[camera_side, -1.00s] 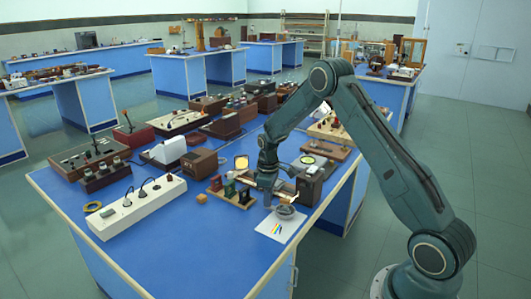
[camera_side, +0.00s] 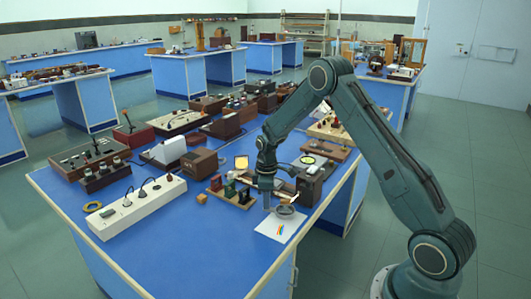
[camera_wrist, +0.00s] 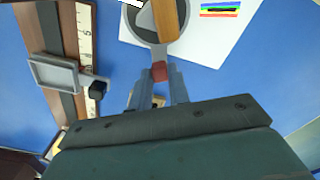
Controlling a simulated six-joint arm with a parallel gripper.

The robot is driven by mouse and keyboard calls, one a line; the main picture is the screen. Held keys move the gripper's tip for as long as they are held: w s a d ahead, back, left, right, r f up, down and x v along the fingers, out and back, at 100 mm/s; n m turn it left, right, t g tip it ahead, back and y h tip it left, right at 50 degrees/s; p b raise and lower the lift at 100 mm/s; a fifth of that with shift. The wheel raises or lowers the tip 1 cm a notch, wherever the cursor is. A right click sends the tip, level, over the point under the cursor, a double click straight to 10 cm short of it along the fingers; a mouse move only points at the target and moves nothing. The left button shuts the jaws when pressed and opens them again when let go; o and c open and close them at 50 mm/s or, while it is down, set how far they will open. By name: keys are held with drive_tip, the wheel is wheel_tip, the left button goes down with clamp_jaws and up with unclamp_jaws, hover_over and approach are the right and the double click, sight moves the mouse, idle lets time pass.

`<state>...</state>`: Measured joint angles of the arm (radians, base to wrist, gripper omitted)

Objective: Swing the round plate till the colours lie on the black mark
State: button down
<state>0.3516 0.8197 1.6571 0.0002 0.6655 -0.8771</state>
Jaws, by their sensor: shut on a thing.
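The grey round plate (camera_wrist: 137,22) carries an orange-tan block (camera_wrist: 166,18) in the wrist view. It also shows in the side view (camera_side: 287,211), partly behind my gripper. A short red tab (camera_wrist: 160,71) sticks out from the plate's near edge. My gripper (camera_wrist: 160,80) is shut on this tab, one finger on each side. The colours (camera_wrist: 206,6), a small band of red, yellow, green and blue, lie on a white sheet (camera_wrist: 205,45). The black mark (camera_wrist: 222,10) is a short dark line within the band. In the side view the colours (camera_side: 281,229) are a small streak on the sheet.
A wooden rail with a white scale (camera_wrist: 87,40) and a grey square frame (camera_wrist: 55,76) stand left of the plate in the wrist view. A dark brown box (camera_side: 309,186) stands close behind. The blue bench top (camera_side: 200,245) is clear to the front left.

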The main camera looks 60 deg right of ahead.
drive_tip(key=c, duration=1.3)
unclamp_jaws()
drive_tip(key=shift+r, duration=0.15)
wheel_tip(320, 180, up, 14)
drive_tip(key=shift+f, duration=0.15)
